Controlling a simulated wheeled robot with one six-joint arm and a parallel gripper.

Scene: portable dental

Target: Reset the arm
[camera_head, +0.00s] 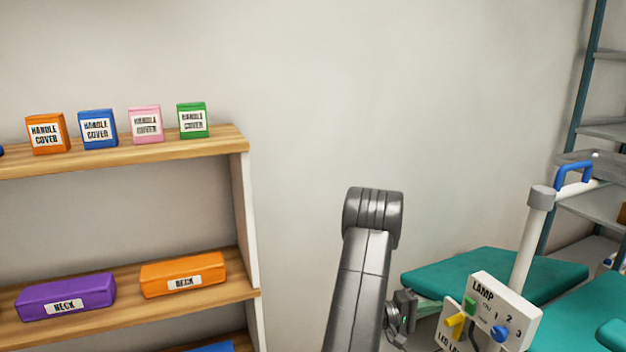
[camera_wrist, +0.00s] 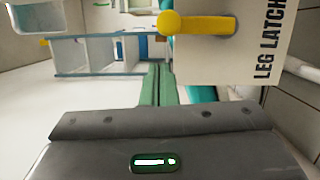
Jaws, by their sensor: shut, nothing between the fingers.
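My arm (camera_head: 362,285) rises in the lower middle of the head view, its grey elbow in front of the bare wall. My gripper (camera_wrist: 157,72) shows in the wrist view as two green fingers pressed together with nothing between them. I see no contact between fingers and handle.
A LAMP control box (camera_head: 507,306) and teal chair (camera_head: 480,272) stand right of my arm. A wooden shelf (camera_head: 222,145) at left holds several boxes. Metal shelving (camera_head: 590,130) stands at far right. The wall behind my arm is clear.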

